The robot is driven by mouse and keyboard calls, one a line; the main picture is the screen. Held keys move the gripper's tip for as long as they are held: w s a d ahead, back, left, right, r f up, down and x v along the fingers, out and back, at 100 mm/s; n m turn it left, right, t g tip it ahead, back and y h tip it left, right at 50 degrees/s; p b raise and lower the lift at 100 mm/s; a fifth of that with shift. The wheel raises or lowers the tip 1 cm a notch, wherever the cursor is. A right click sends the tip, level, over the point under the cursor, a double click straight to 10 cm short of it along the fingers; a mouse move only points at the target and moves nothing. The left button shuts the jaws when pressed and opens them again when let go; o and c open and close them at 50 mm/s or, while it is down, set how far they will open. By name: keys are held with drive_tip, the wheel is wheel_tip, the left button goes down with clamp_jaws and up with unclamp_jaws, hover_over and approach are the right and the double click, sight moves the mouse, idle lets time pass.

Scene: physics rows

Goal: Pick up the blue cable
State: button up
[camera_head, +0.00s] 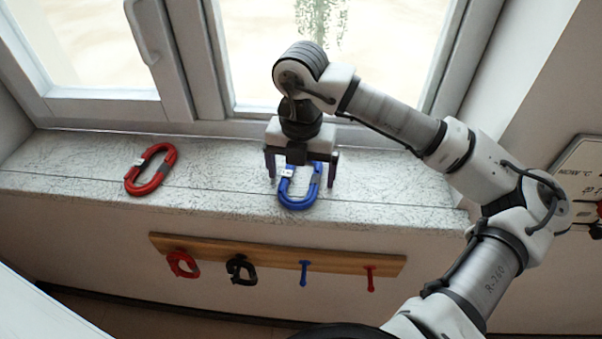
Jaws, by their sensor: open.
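The blue cable (299,203) is a thick oval loop lying on the stone window sill (390,195). My gripper (301,178) is open right at the blue cable, with one finger to its left and one to its right. The far end of the loop is hidden behind the gripper. I cannot tell whether the fingers touch the cable or the sill.
A red cable loop (151,170) lies on the sill at the left. Below the sill, a wooden rail (213,254) carries a red loop (182,264), a black loop (241,269), a blue peg (304,273) and a red peg (370,278). A window stands behind the sill.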

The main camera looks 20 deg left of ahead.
drive_tip(key=c, duration=1.1)
wheel_tip(320, 180, up, 10)
drive_tip(key=shift+b, duration=1.2)
